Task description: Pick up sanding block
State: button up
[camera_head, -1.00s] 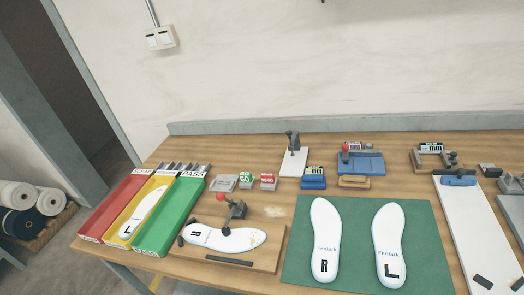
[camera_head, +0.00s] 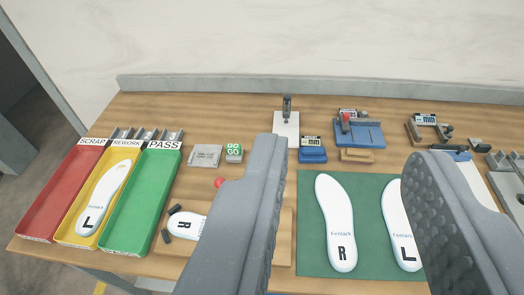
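A small tan block (camera_head: 357,155), which looks like the sanding block, lies flat on the wooden bench just in front of a blue fixture. My gripper (camera_head: 352,150) is open and empty, its two grey padded fingers spread wide in the foreground. In the picture the tan block shows between the fingertips, farther off on the bench and not touched.
A blue clamp fixture (camera_head: 365,134) stands behind the block and a blue gauge (camera_head: 312,151) to its left. A green mat (camera_head: 311,225) with two white insoles lies in front. Red, yellow and green trays (camera_head: 146,205) stand at left. A fixture holding an insole is partly hidden.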

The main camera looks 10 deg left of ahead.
aim_at(306, 155)
jog(key=u, duration=0.25)
jog(key=i, duration=1)
jog(key=z, duration=0.1)
